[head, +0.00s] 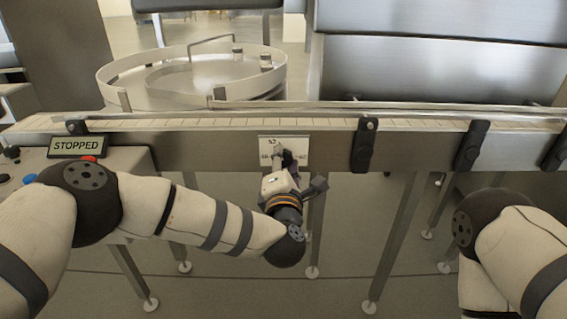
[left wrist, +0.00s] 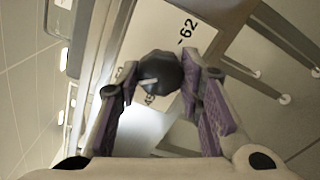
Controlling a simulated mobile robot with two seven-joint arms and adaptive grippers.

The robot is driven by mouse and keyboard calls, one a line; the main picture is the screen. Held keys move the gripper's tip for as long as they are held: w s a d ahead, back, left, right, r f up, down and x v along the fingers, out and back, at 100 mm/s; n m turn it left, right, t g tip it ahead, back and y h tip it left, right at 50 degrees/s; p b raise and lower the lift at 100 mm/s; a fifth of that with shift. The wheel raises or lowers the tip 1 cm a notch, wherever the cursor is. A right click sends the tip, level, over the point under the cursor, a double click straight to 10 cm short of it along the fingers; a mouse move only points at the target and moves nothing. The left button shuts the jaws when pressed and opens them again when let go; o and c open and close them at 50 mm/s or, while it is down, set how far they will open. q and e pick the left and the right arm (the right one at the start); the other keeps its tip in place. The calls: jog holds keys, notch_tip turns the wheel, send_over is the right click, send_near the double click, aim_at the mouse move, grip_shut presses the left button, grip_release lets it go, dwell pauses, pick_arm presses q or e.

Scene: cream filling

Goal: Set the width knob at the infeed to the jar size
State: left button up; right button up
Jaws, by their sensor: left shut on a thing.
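The width knob (left wrist: 160,73) is dark and round with a pale pointer line, seen in the left wrist view in front of a white scale plate (left wrist: 197,33). The numbers 62 and 45 show on the plate, partly covered. My left gripper (left wrist: 160,88) has its purple-padded fingers on either side of the knob, shut on it. In the head view the left gripper (head: 288,163) is at the plate (head: 298,145) on the conveyor's front side, and it largely hides the knob. My right gripper is outside the head view; only part of that arm shows.
The conveyor (head: 220,137) runs across the view with dark clamps (head: 364,145) on its front. A round turntable (head: 190,80) stands behind it. A control box at left has a sign (head: 78,145) reading STOPPED and a red button. Metal legs stand below the conveyor.

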pick_arm(q)
jog(key=n, duration=0.2)
jog(key=n+b, duration=0.1)
jog(key=shift+f+n, duration=0.25)
jog(key=shift+n, duration=0.15)
jog(key=n+b, duration=0.1)
jog(key=n, duration=0.2)
jog(key=shift+n, duration=0.3)
jog(key=n+b, duration=0.2)
jog(key=n, duration=0.1)
jog(key=shift+n, duration=0.4)
jog(key=shift+r+n+b, duration=0.2)
jog(key=shift+n+b, duration=0.45)
jog(key=shift+n, duration=0.15)
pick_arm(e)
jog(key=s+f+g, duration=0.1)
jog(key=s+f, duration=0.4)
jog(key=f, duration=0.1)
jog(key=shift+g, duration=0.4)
pick_arm(q)
jog(key=shift+r, duration=0.1)
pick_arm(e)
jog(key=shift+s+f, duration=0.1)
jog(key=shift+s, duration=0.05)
pick_arm(q)
jog(key=o, duration=1.2)
jog(key=shift+c, duration=0.2)
jog(key=shift+s, duration=0.1)
